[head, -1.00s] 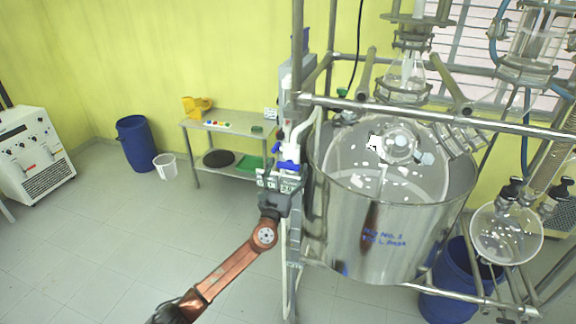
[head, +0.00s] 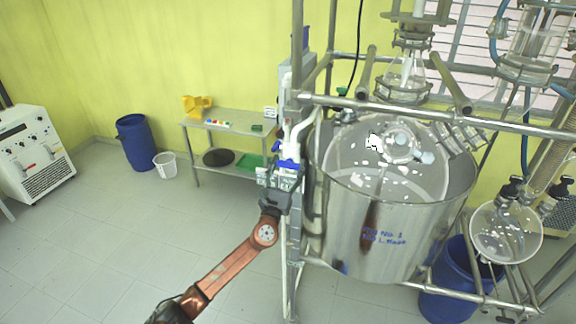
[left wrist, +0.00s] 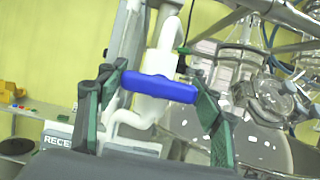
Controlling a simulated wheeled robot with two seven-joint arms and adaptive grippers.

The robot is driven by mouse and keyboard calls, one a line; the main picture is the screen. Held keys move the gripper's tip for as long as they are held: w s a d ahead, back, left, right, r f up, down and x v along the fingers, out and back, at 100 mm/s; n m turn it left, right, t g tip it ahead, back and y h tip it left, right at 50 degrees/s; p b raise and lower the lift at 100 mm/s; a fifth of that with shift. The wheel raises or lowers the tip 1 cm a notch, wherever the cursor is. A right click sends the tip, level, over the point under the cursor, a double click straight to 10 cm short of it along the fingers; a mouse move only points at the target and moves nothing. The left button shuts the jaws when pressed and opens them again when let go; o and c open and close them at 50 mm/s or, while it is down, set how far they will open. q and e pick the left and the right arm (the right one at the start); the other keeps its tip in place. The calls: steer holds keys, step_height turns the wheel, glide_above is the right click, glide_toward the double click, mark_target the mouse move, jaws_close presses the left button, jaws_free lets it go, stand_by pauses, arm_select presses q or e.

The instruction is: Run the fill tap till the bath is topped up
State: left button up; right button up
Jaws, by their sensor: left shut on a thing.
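The fill tap is a white pipe fitting with a blue lever handle (head: 287,164), at the left side of the steel bath (head: 340,225). My left gripper (head: 281,184) is at the handle. In the left wrist view the blue handle (left wrist: 158,88) lies crosswise between the two green-lined fingers, which are shut on its ends. The white tap body (left wrist: 160,60) rises behind it. The bath is a large open steel pot with blue writing, holding a glass vessel (head: 350,150). White glints hide the water level, and no stream is clearly visible. My right gripper is out of view.
Steel frame bars (head: 440,117) run over and around the bath. A round glass flask (head: 506,232) hangs at the right above a blue drum (head: 448,290). A side table (head: 228,130) stands at the back wall. The floor at left is largely clear.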

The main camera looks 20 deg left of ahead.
arm_select(q)
steer(key=shift+n, duration=0.4)
steer(key=n+y, duration=0.2)
steer(key=n, duration=0.1)
steer(key=n+y+b, duration=0.1)
steer(key=n+y, duration=0.1)
steer(key=n, duration=0.2)
steer(key=shift+n+g, duration=0.3)
steer(key=shift+a+n+g+y, duration=0.1)
steer(key=shift+n+g+y, duration=0.55)
steer(key=shift+n, duration=1.15)
steer(key=shift+n+g+y, duration=0.45)
steer(key=shift+n+y, duration=0.3)
steer(key=shift+n, duration=1.05)
steer(key=o, duration=1.2)
steer(key=shift+c, duration=0.2)
steer(key=shift+f, duration=0.1)
steer(key=v, duration=1.2)
